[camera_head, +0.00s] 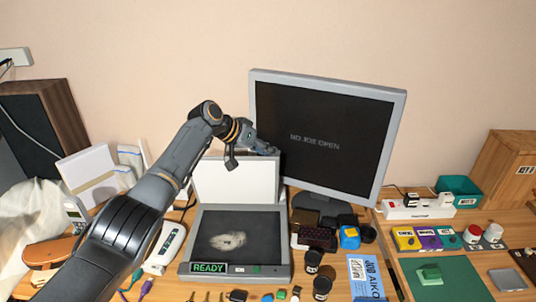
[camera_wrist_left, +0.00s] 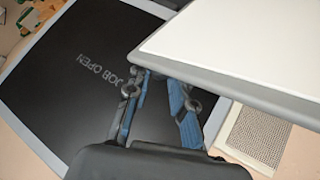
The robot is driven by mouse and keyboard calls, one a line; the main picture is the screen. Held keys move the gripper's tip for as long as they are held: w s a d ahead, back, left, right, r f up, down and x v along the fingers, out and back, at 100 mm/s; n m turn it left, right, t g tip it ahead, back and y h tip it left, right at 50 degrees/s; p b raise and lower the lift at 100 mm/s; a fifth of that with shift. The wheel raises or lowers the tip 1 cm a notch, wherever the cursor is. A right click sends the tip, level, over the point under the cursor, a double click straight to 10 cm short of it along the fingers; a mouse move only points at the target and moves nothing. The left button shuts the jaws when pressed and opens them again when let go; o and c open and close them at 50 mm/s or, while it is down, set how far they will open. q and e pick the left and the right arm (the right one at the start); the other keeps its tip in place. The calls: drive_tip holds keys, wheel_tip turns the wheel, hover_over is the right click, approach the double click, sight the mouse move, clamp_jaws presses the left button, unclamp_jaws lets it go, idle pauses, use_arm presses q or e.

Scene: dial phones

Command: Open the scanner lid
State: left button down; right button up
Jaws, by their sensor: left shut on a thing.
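The scanner (camera_head: 236,268) sits on the desk with a green "READY" display on its front. Its lid (camera_head: 236,180) stands raised at the back, with the white inner face showing. The dark glass bed (camera_head: 215,225) is uncovered and has a pale smudge on it. My left gripper (camera_head: 268,151) is at the lid's upper right corner, shut on the lid's edge. In the left wrist view the lid (camera_wrist_left: 250,45) spans the upper right, and my left gripper's fingers (camera_wrist_left: 158,100) are at its grey rim. The exact contact is partly hidden. My right gripper is not in view.
A monitor (camera_head: 335,140) reading "NO JOB OPEN" stands close behind and right of the lid. A white handset (camera_head: 165,248) lies left of the scanner. Small jars and boxes crowd its right side. A green mat (camera_head: 455,285) lies farther right.

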use_arm(q)
drive_tip(key=shift+a+f, duration=0.15)
drive_tip(key=shift+a, duration=0.05)
drive_tip(key=c, duration=1.2)
unclamp_jaws()
drive_tip(key=shift+w, duration=0.1)
drive_tip(key=shift+a, duration=0.1)
drive_tip(key=shift+s+a+r, duration=0.15)
drive_tip(key=shift+s+r, duration=0.05)
drive_tip(key=shift+r, duration=0.2)
drive_tip(key=v, duration=1.1)
drive_tip(key=shift+w+a+f, duration=0.1)
drive_tip(key=shift+a, duration=0.1)
drive_tip(key=shift+f, duration=0.1)
